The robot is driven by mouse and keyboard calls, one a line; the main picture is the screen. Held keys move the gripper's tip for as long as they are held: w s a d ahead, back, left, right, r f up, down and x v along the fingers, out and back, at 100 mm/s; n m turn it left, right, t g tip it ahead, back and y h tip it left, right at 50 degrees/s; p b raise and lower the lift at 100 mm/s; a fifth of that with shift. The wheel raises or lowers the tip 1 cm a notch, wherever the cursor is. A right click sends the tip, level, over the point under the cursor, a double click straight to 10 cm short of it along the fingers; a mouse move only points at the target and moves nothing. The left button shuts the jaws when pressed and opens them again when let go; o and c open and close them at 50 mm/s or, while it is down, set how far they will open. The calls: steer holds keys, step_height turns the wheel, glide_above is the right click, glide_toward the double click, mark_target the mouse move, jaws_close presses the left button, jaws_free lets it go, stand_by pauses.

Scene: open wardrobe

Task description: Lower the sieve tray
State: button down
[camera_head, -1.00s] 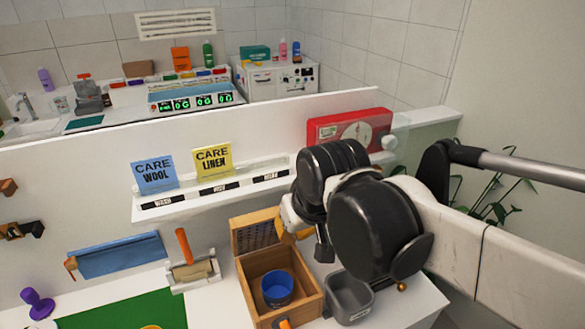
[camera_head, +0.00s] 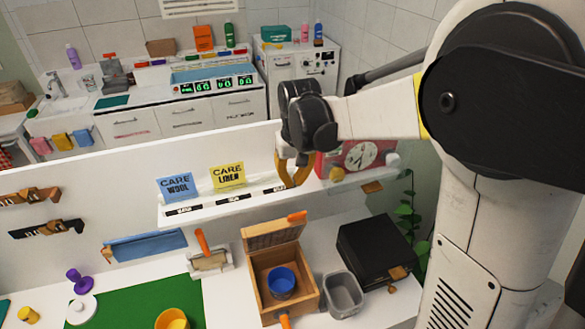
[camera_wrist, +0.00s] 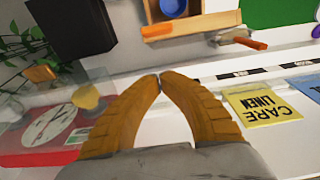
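The sieve tray (camera_head: 272,236) is a perforated wooden panel with an orange handle (camera_head: 297,216). It stands tilted up at the back edge of an open wooden box (camera_head: 303,299). A blue cup (camera_head: 281,281) sits inside the box. In the wrist view only part of the box (camera_wrist: 195,24) and the cup (camera_wrist: 173,7) show at the top. My gripper (camera_head: 291,187) is in front of the shelf, above and behind the tray, apart from it. In the wrist view the yellow fingertips (camera_wrist: 160,80) meet with nothing between them.
A grey bin (camera_head: 343,294) and a black case (camera_head: 374,252) stand right of the box. The shelf (camera_head: 250,203) carries blue and yellow care cards (camera_head: 228,176) and a red clock box (camera_head: 355,157). A brush-like tool (camera_head: 209,260) lies left of the box.

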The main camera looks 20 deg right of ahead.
steer(key=s+f, duration=0.2)
steer(key=f, duration=0.1)
steer(key=s+f, duration=0.1)
steer(key=f, duration=0.1)
steer(key=shift+f, duration=0.25)
steer(key=shift+s, duration=0.15)
